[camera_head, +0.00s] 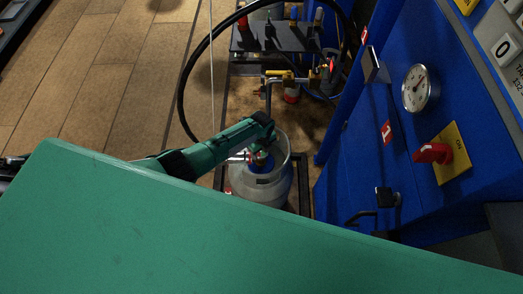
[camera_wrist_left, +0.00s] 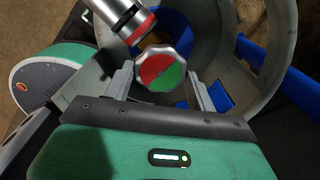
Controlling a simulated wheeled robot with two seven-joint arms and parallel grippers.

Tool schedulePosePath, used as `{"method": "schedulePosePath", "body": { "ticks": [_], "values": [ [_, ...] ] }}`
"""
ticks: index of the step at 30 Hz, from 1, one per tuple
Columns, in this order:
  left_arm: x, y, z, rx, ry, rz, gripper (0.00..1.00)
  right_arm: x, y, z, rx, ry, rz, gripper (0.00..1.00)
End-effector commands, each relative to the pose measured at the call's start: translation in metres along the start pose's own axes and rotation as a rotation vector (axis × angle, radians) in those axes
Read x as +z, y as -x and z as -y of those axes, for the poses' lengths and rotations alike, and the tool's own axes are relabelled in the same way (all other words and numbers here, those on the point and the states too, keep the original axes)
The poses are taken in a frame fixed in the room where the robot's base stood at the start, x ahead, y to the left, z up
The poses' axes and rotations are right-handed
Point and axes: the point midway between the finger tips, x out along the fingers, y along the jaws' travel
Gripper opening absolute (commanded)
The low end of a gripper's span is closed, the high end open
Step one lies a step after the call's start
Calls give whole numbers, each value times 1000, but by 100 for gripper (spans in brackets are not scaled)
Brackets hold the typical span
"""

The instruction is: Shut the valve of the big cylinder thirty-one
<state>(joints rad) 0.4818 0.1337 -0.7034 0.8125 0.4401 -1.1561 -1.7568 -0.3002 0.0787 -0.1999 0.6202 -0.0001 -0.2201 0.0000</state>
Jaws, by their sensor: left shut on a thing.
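The big grey cylinder (camera_head: 268,192) stands on the floor left of the blue machine, with a raised collar around its top. In the left wrist view its collar (camera_wrist_left: 285,45) curves around the valve. The valve knob (camera_wrist_left: 165,68) is many-sided, with a red half and a green half. My left gripper (camera_wrist_left: 162,88) is shut on the knob, one finger on each side. In the head view my left gripper (camera_head: 258,152) reaches into the collar from the left and hides most of the knob. The number thirty-one cannot be read. My right gripper is not in view.
A metal hose fitting with a red ring (camera_wrist_left: 135,22) sits close beside the knob. A black hose (camera_head: 182,85) loops behind the cylinder. The blue machine (camera_head: 345,170) on the right carries a gauge (camera_head: 417,88) and a red handle (camera_head: 432,153). Open wooden floor (camera_head: 110,85) lies left.

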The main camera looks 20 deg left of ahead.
Motion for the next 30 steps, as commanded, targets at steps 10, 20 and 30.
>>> {"method": "schedulePosePath", "body": {
  "ticks": [10, 20, 30],
  "values": [
    [0, 0, 0, -1, -80, -1, 34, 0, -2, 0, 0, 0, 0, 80],
    [-1, 0, 0, -1, -84, -1, 34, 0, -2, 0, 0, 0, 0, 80],
    [0, 0, 0, 0, -83, 0, 79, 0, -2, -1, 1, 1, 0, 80]
  ]
}}
